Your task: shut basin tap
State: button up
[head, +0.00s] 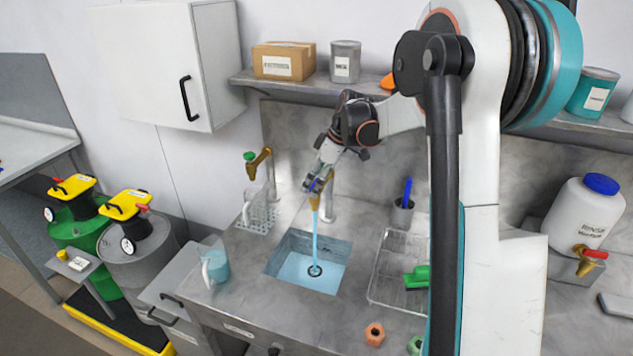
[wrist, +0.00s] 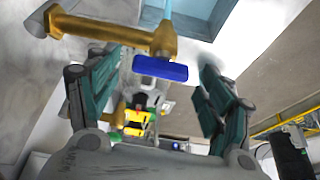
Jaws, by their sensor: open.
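The basin tap (head: 320,203) is brass with a blue lever handle (head: 314,185). A blue stream of water (head: 315,240) runs from its spout into the square sink basin (head: 340,250). My gripper (head: 320,178) is at the tap, partly covering it in the head view. In the wrist view the brass tap body (wrist: 105,30) crosses the upper left, and the blue handle (wrist: 160,68) lies between the two spread fingers of my gripper (wrist: 150,85). The fingers are open, with visible gaps on both sides of the handle. The right finger is blurred.
A second brass tap with a green handle (head: 258,163) stands left of the basin. A jug (head: 215,266) stands at the counter's left, and a wire rack (head: 385,270) lies to the right. A shelf (head: 290,85) runs along the wall behind. A rinse container (head: 587,215) stands far right.

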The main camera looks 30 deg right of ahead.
jog(key=shift+f, duration=0.15)
jog(key=c, duration=1.1)
jog(key=shift+o, duration=0.2)
